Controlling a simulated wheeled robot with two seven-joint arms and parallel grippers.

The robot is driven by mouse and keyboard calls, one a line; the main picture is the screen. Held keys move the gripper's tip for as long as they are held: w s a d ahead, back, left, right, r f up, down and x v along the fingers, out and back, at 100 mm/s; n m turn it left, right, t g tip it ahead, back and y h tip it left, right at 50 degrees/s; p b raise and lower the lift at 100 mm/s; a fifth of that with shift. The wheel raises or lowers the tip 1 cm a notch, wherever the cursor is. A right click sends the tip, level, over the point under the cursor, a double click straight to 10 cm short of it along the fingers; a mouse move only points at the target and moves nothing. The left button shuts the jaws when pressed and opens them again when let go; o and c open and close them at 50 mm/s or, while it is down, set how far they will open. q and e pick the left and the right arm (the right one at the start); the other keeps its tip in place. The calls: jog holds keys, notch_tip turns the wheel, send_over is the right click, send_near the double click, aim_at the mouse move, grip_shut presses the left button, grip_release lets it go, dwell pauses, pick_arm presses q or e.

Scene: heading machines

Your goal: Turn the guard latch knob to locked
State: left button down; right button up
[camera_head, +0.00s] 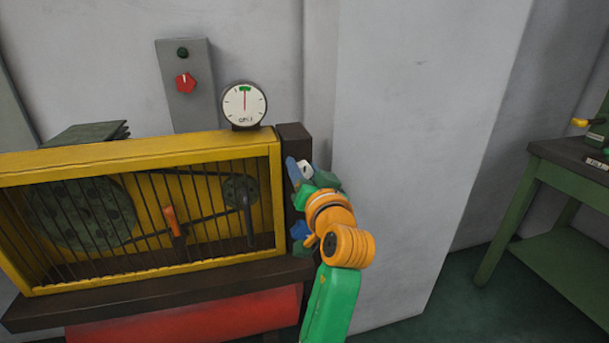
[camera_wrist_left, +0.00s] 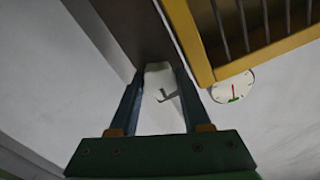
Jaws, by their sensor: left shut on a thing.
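The guard latch knob (camera_head: 306,169) is a small pale piece at the right end of the yellow machine guard (camera_head: 130,145), in front of a dark post. My left gripper (camera_head: 303,175) is at the knob, its blue fingers on either side of it. In the left wrist view the pale knob (camera_wrist_left: 158,82), with a dark mark on it, sits between the two fingertips (camera_wrist_left: 160,76), shut on it. The fingers and hand cover part of the knob, and I cannot read its setting. My right gripper is not in view.
A round white gauge (camera_head: 244,104) stands on top of the guard near the latch. A grey panel (camera_head: 187,88) with a red knob is behind. A pale wall column (camera_head: 410,150) stands right of the guard. A green table (camera_head: 560,155) is at the far right.

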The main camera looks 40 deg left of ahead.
pick_arm(q)
jog(key=shift+n, duration=0.4)
jog(key=shift+c, duration=1.8)
grip_release()
jog(key=shift+w, duration=0.1)
